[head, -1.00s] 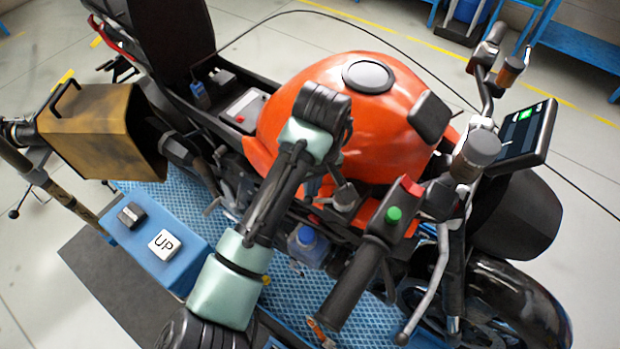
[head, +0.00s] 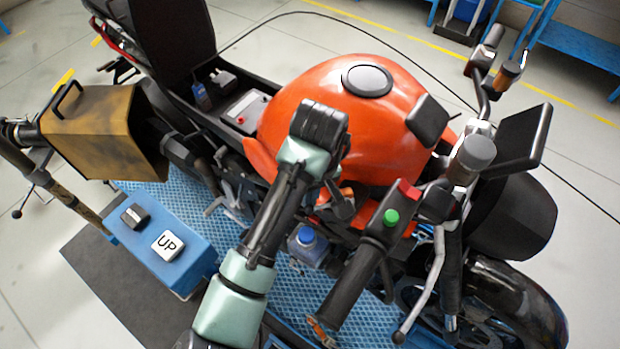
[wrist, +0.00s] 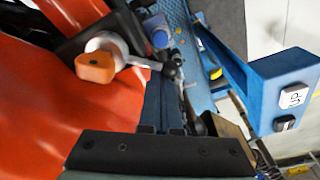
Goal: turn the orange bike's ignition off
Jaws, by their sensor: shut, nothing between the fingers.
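The orange bike (head: 325,110) stands with its tank below and behind my arm. Its ignition key has an orange head (wrist: 95,67) and sits at a silver round lock (wrist: 106,43) in the wrist view. In the head view a bit of the orange key (head: 348,192) shows beside the tank, partly covered by dark parts. My gripper (wrist: 162,100) is shut and empty, beside the key; in the wrist view a gap shows between them. The bike's dash display (head: 522,136) is dark. My fingertips are hard to make out in the head view.
The handlebar grip (head: 350,290), with green (head: 391,217) and red (head: 409,189) controls, is close to the right of my arm. A blue-capped bottle (head: 306,240) is below. A blue box with an UP button (head: 167,245) and a brown box-like lamp (head: 95,135) stand left.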

